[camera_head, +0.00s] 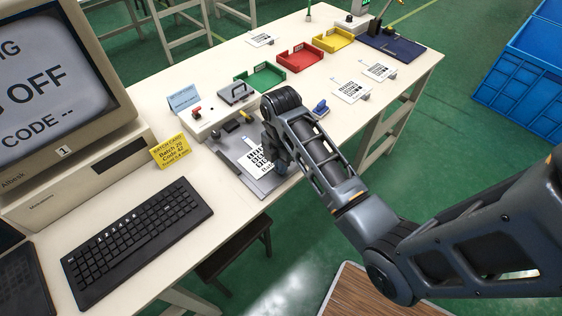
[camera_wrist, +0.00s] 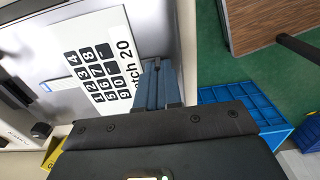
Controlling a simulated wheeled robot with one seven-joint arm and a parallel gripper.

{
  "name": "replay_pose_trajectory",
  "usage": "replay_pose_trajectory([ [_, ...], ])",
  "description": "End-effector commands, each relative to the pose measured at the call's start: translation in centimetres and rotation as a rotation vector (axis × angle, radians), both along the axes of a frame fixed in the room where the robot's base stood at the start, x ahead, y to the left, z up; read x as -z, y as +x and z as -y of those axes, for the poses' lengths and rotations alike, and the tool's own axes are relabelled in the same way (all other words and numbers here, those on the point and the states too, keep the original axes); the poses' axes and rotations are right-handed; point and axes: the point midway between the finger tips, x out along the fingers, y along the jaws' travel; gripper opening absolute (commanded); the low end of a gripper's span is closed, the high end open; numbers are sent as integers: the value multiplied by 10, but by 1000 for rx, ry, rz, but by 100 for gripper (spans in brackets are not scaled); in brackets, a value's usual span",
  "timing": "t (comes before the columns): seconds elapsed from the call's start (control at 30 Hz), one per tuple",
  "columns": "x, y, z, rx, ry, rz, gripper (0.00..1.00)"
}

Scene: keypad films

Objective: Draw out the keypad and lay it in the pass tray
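The keypad (camera_head: 258,158) is a white film printed with black number squares and "Batch 20". It lies flat on a grey metal plate (camera_head: 271,183) of the test unit; the wrist view also shows the keypad (camera_wrist: 92,60). My gripper (camera_head: 283,167) is low at the keypad's near right end. In the wrist view its blue fingers (camera_wrist: 158,66) are close together, with a small grey tab at the keypad's end between their tips. Green (camera_head: 262,80), red (camera_head: 299,58) and yellow (camera_head: 333,41) trays stand farther back, looking empty. I cannot read which is the pass tray.
A monitor (camera_head: 62,70), black keyboard (camera_head: 137,238) and yellow batch card (camera_head: 170,151) are on the left. Other printed films (camera_head: 351,88) lie right of the trays. A blue stamp-like piece (camera_head: 321,107) lies just beyond my arm. A blue crate (camera_head: 525,70) stands off the table.

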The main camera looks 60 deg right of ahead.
Motion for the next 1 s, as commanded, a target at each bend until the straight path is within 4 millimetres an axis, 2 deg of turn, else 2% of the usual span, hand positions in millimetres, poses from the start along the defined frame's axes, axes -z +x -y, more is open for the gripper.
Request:
replay_pose_trajectory([
  [0.17,0,0,0,0,0,0,0],
  [0.2,0,0,0,0,0,0,7],
  [0.5,0,0,0,0,0,0,35],
  [0.77,-2,0,0,0,0,1,35],
  [0.87,-9,1,0,-1,-1,2,35],
  [1.0,-31,1,0,-1,-2,4,35],
])
